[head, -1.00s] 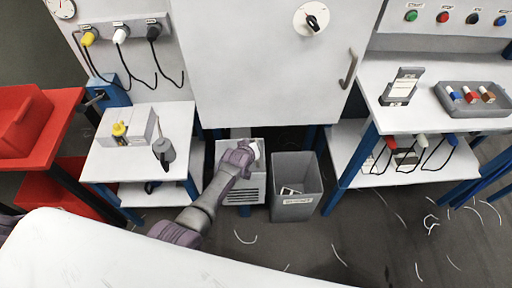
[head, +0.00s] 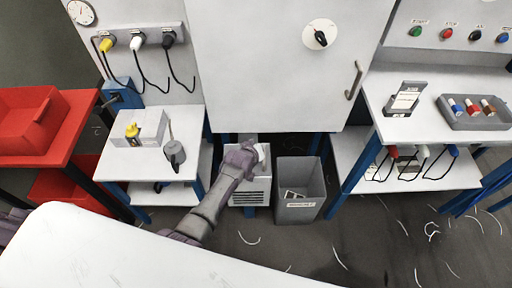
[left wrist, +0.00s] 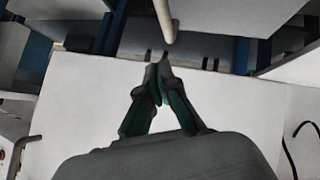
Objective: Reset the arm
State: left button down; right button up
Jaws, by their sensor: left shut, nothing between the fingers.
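My arm (head: 217,200) rises from behind the white surface at the bottom of the head view. It ends in front of a white vented box (head: 258,185) below the cabinet. Its fingers cannot be made out there. In the left wrist view my left gripper (left wrist: 159,66) is shut, with its dark green fingertips together and nothing between them. Behind it are a broad white panel and a pale rod (left wrist: 166,20) just past the tips; I cannot tell whether they touch. My right gripper is not in view.
A grey bin (head: 300,207) stands right of the vented box. White cabinet (head: 280,80) is above. A small table (head: 115,170) is left, a red trolley (head: 75,135) farther left, and a workbench (head: 425,128) right. Pale strands lie on the dark floor.

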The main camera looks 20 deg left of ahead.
pick_arm(q)
jog(key=v, duration=0.7)
jog(key=shift+w+d+r, duration=0.25)
jog(key=shift+d, duration=0.2)
